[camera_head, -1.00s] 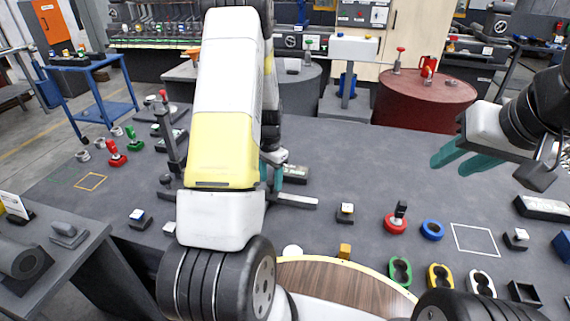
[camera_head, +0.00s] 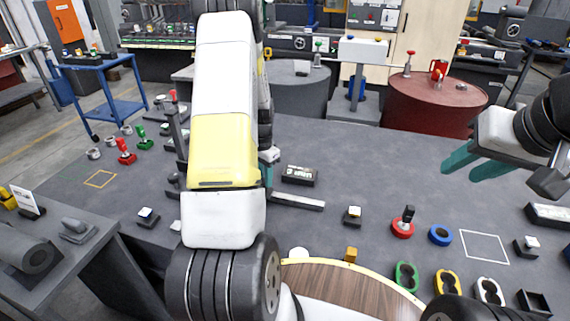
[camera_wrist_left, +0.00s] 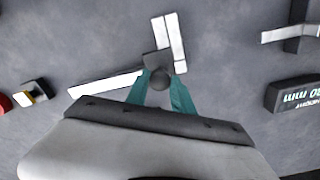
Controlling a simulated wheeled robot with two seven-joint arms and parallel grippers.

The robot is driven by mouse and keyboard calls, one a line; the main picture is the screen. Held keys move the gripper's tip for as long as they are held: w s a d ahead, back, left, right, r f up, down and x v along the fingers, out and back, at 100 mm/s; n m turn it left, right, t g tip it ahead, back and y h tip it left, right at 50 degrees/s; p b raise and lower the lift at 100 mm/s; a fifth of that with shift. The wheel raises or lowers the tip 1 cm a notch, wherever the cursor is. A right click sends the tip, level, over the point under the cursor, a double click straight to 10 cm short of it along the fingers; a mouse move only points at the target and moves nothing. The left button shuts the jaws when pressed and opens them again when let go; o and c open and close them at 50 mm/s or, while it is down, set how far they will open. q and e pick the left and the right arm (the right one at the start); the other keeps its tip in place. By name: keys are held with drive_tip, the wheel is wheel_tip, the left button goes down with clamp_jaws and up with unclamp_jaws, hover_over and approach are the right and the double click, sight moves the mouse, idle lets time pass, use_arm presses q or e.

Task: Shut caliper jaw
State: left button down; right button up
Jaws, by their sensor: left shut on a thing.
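The caliper's light bar (camera_head: 298,201) lies on the grey table, sticking out right of my left arm in the head view. In the left wrist view the bar (camera_wrist_left: 105,84) runs left from a dark block, and a light jaw piece (camera_wrist_left: 170,40) points up. My left gripper (camera_wrist_left: 161,78) has its teal fingers closed on a round dark knob (camera_wrist_left: 160,79) at that block. In the head view my left arm hides most of the caliper and the grip. My right gripper (camera_head: 475,163) hangs above the table's right side, its teal fingers apart and empty.
A dark lettered block (camera_head: 300,175) lies just behind the bar. A small block with a pale top (camera_head: 352,214), a red ring piece (camera_head: 403,227) and a blue ring (camera_head: 440,235) stand to the right. A red barrel (camera_head: 432,103) stands behind the table.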

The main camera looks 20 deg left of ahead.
use_arm(q)
drive_tip(key=shift+a, duration=0.25)
drive_tip(key=c, duration=1.1)
unclamp_jaws()
drive_tip(key=shift+a, duration=0.1)
drive_tip(key=shift+r, duration=0.15)
wheel_tip(320, 180, up, 8)
drive_tip(key=shift+f, duration=0.2)
